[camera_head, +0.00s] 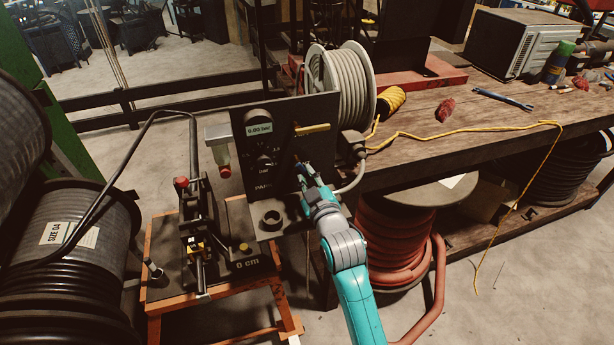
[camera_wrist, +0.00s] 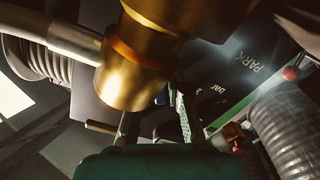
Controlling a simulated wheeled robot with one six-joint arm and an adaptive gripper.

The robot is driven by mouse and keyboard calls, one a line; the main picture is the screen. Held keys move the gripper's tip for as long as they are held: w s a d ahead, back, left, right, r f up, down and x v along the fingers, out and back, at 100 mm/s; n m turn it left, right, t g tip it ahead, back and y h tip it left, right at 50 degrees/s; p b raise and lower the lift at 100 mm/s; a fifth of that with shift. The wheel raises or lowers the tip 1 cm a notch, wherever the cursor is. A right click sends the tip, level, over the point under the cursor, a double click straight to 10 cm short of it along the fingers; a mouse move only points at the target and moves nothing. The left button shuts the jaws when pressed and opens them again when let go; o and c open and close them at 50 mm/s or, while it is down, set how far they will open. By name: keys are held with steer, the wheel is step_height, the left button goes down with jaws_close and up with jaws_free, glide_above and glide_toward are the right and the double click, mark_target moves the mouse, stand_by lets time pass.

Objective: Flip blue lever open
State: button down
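My gripper (camera_head: 305,176) is at the right part of a dark upright control panel (camera_head: 250,115), close to its face. In the wrist view, the teal gripper body is at the bottom, with two finger parts rising from it and a gap between them. A large brass fitting (camera_wrist: 135,75) covers the area in front, so the fingertips and anything between them are hidden. No blue lever can be clearly made out in either view; the arm covers part of the panel.
The panel carries a gauge reading 0.00 bar (camera_head: 259,129). Left of it stands a crimping press (camera_head: 196,225) on an orange-framed stand. A grey hose reel (camera_head: 341,88) is behind, beside a wooden bench (camera_head: 450,130).

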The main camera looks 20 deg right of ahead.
steer(key=shift+m, duration=0.3)
steer(key=shift+a+f+m, duration=0.1)
steer(key=shift+a+m, duration=0.2)
steer(key=shift+m, duration=0.6)
steer(key=shift+a+f+m, duration=0.1)
steer(key=shift+a+m, duration=0.15)
steer(key=shift+m, duration=0.65)
steer(key=shift+a+f+m, duration=0.1)
steer(key=shift+a+m, duration=0.2)
steer(key=shift+m, duration=0.6)
steer(key=c, duration=1.1)
jaws_free()
steer(key=shift+s, duration=0.1)
steer(key=s, duration=1.2)
